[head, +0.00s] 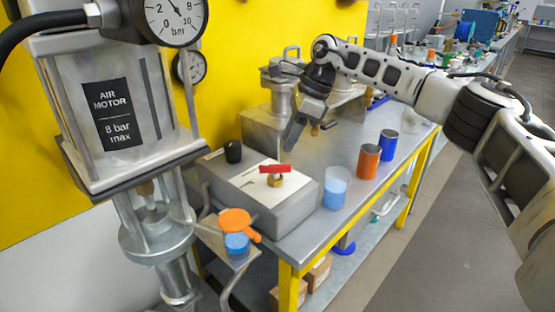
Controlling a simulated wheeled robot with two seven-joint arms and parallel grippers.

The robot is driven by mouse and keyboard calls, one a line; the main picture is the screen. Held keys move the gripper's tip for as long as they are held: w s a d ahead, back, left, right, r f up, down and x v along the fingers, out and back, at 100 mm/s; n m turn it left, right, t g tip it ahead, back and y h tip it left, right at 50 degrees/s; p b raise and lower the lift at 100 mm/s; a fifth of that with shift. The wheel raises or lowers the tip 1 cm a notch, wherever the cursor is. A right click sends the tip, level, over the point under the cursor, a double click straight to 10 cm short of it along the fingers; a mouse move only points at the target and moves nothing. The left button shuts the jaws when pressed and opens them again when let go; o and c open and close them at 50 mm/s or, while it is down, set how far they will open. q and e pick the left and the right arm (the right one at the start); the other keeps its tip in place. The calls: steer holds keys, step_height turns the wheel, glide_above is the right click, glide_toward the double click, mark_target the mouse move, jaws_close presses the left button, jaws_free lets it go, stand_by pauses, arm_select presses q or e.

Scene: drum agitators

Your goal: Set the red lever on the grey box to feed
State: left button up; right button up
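The red lever (275,169) sits on a brass fitting on that plate and lies roughly crosswise in the picture. A thin upright mark shows behind it; any lettering for feed is too small to read. My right gripper (308,132) hangs above and behind the lever, apart from it, pointing down. Its fingers look spread, with nothing seen between them. My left gripper is not in view.
A black knob (233,151) stands on the box's left rear. A cup of blue liquid (336,188), an orange can (368,161) and a blue can (388,145) stand to its right. The air motor (110,110) rises at the left; an orange-handled part (236,222) is in front.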

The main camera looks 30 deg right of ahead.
mark_target(275, 165)
steer(key=x, duration=0.7)
steer(key=shift+a, duration=0.1)
jaws_close()
